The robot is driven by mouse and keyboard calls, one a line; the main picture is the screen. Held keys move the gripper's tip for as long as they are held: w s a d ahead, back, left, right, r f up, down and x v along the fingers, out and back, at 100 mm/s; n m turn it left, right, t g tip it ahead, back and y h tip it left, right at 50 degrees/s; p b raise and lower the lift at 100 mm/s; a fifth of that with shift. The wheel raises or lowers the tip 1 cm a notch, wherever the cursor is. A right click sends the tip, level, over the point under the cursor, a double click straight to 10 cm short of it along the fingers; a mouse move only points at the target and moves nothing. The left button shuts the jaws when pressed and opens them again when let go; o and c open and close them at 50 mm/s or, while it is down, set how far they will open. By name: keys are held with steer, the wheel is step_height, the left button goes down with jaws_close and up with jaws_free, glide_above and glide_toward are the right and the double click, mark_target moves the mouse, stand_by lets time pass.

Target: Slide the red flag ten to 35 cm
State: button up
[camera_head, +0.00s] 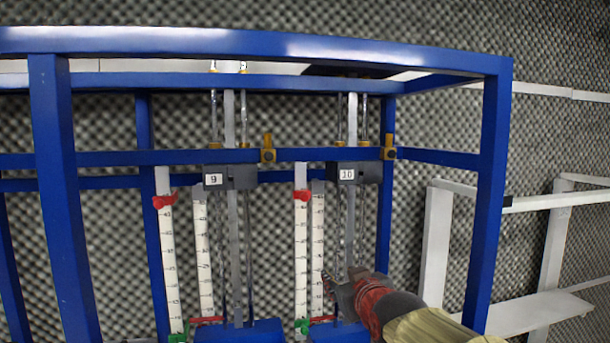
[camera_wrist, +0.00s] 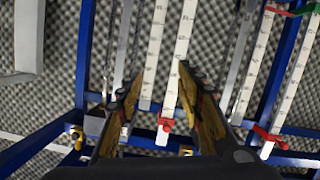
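The red flag of unit ten (camera_head: 301,195) sits near the top of the left white scale strip (camera_head: 301,240), beside the block labelled 10 (camera_head: 358,173). In the wrist view, which looks upside down, this red flag (camera_wrist: 165,126) lies on a strip between my finger lines, nearer the camera than the fingertips. My gripper (camera_head: 329,284) is low in front of unit ten, well below the flag in the head view. In the wrist view my gripper (camera_wrist: 160,72) is open, its fingers apart with nothing held. The exact scale reading is too small to tell.
Unit nine (camera_head: 215,177) stands to the left with its own red flag (camera_head: 163,201). Blue frame posts (camera_head: 487,195) and a crossbar (camera_head: 310,154) surround the units. Green markers (camera_head: 301,326) sit at the strip bottoms. White shelving (camera_head: 540,312) stands at right.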

mark_target(305, 199)
steer(key=w+a+r+n+t+y+p, duration=0.1)
steer(key=w+a+r+p, duration=0.25)
steer(key=r, duration=0.35)
steer(key=w+a+r+n+t+y+p, duration=0.1)
steer(key=w+a+r+t+p, duration=0.2)
steer(key=r, duration=0.4)
steer(key=shift+g, duration=0.6)
steer(key=shift+p+x, duration=1.75)
steer(key=shift+x, duration=2.75)
steer(key=shift+d, duration=0.15)
steer(key=shift+c, duration=0.9)
steer(key=c, duration=0.7)
jaws_close()
